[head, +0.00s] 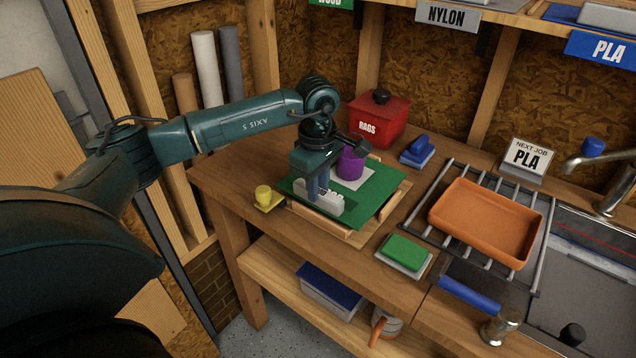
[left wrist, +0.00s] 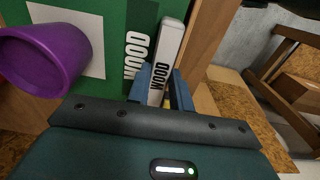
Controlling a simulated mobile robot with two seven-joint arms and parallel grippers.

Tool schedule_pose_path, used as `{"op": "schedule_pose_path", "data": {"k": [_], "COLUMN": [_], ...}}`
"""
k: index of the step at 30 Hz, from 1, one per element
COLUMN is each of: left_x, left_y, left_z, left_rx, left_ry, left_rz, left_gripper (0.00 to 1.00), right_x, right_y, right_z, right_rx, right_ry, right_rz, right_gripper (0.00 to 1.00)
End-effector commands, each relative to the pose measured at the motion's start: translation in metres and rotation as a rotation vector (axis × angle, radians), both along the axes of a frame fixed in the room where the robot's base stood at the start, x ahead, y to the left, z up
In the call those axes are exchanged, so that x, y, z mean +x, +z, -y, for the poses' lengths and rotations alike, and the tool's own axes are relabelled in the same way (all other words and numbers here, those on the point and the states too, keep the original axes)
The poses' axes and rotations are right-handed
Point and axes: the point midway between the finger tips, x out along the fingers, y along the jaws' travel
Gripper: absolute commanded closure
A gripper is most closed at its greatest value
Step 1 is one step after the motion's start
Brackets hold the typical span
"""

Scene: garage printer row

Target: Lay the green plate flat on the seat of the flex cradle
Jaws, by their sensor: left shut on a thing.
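The green plate (head: 378,200) is over the wooden flex cradle (head: 404,200), roughly level, covering most of its seat. I cannot tell whether it touches the seat or sits just above. A purple cup-shaped print (head: 351,166) stands on the plate's white square. My left gripper (head: 320,195) points down at the plate's left front edge, shut on its pale grip (head: 335,204). In the left wrist view the fingers straddle that grip (left wrist: 168,55), labelled WOOD, beside the green plate (left wrist: 118,20) and purple print (left wrist: 45,58). My right gripper is out of view.
A yellow piece (head: 264,197) sits left of the cradle. A red RAGS bin (head: 380,118) and blue brush-like thing (head: 417,151) stand behind. A green block (head: 405,250) lies in front. An orange tray (head: 487,222) rests on a metal rack to the right.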

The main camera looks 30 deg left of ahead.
Motion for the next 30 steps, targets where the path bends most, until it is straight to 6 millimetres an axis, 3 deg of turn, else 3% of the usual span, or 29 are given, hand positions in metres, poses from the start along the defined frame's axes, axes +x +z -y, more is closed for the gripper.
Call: {"op": "schedule_pose_path", "data": {"k": [30], "left_x": [0.0003], "left_y": [-0.0017], "left_z": [0.0001], "left_rx": [0.000], "left_ry": [0.000], "left_rz": [0.002], "left_gripper": [1.00], "right_x": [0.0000], "right_y": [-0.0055], "right_z": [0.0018], "right_rx": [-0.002], "right_ry": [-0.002], "right_rz": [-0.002], "right_gripper": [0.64]}}
